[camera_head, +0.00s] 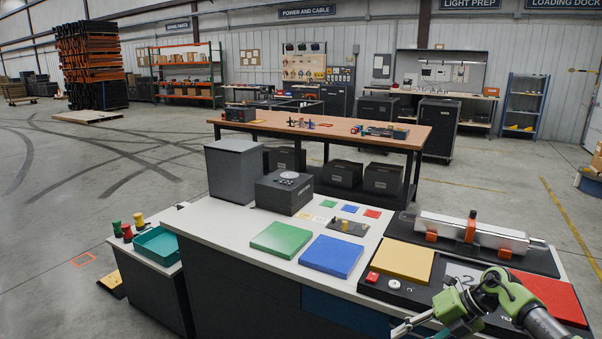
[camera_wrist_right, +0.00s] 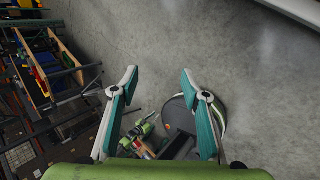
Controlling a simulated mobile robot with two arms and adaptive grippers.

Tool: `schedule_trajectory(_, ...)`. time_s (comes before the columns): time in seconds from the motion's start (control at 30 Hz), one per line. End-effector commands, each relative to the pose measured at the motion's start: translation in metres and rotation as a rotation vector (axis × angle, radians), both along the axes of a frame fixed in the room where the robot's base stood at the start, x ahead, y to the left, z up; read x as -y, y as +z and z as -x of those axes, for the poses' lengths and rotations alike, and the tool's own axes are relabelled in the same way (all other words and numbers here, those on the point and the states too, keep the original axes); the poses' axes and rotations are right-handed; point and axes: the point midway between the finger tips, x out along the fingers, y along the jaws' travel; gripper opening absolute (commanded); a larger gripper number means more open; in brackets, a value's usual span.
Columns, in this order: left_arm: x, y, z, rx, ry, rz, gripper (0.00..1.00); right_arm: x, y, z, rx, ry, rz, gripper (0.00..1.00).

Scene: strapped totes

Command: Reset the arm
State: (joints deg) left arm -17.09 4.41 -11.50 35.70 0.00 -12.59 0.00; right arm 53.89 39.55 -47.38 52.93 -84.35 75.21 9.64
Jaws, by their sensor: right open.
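My right arm (camera_head: 510,292) comes in at the lower right of the head view, bent over the front of the white workbench (camera_head: 215,221). Its gripper (camera_head: 410,325) is at the bottom edge of that view, partly cut off, in front of the dark panel. In the right wrist view the right gripper (camera_wrist_right: 158,80) has its two teal-padded fingers spread wide with nothing between them. Bare concrete floor (camera_wrist_right: 240,60) shows beyond the fingers. My left arm and gripper do not show in the head view.
A teal tray (camera_head: 158,246) stands on a lower cabinet at left. Open floor lies left.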

Motion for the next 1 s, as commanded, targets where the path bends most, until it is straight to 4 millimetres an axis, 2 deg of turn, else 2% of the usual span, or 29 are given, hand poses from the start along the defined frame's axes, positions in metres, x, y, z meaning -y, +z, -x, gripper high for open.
schedule_trajectory(0.03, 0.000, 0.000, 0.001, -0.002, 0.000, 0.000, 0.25, -0.032, -0.026, 0.003, -0.011, -0.056, -0.122, 0.42)
schedule_trajectory(0.1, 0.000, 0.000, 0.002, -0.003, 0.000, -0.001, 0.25, -0.064, -0.047, -0.002, -0.009, -0.169, -0.281, 0.42)
schedule_trajectory(0.2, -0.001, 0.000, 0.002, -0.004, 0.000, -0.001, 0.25, -0.090, -0.081, -0.005, -0.033, -0.381, -0.479, 0.42)
schedule_trajectory(0.27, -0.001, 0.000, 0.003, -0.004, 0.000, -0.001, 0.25, -0.095, -0.107, -0.003, -0.061, -0.532, -0.576, 0.42)
schedule_trajectory(0.33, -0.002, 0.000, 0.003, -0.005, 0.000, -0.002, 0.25, -0.091, -0.144, 0.005, -0.106, -0.731, -0.666, 0.42)
schedule_trajectory(0.47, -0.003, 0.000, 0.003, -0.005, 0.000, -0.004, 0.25, -0.067, -0.229, 0.043, -0.216, -1.125, -0.748, 0.42)
schedule_trajectory(0.5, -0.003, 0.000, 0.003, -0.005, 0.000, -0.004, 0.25, -0.059, -0.253, 0.060, -0.250, -1.231, -0.754, 0.42)
schedule_trajectory(0.57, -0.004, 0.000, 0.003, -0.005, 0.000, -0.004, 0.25, -0.048, -0.287, 0.087, -0.299, -1.376, -0.749, 0.42)
schedule_trajectory(0.6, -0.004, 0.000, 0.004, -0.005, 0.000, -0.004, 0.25, -0.041, -0.309, 0.108, -0.333, -1.467, -0.739, 0.42)
schedule_trajectory(0.67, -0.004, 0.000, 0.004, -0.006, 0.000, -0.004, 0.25, -0.032, -0.340, 0.141, -0.383, -1.595, -0.716, 0.42)
schedule_trajectory(0.7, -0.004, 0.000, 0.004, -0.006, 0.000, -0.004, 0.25, -0.028, -0.360, 0.165, -0.417, -1.677, -0.696, 0.42)
schedule_trajectory(0.77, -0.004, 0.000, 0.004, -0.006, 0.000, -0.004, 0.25, -0.021, -0.386, 0.202, -0.467, -1.793, -0.663, 0.42)
schedule_trajectory(0.87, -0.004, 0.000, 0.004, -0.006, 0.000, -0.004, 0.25, -0.015, -0.425, 0.268, -0.551, -1.973, -0.591, 0.42)
schedule_trajectory(1.0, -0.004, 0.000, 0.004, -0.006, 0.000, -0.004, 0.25, -0.014, -0.467, 0.367, -0.671, -2.202, -0.465, 0.42)
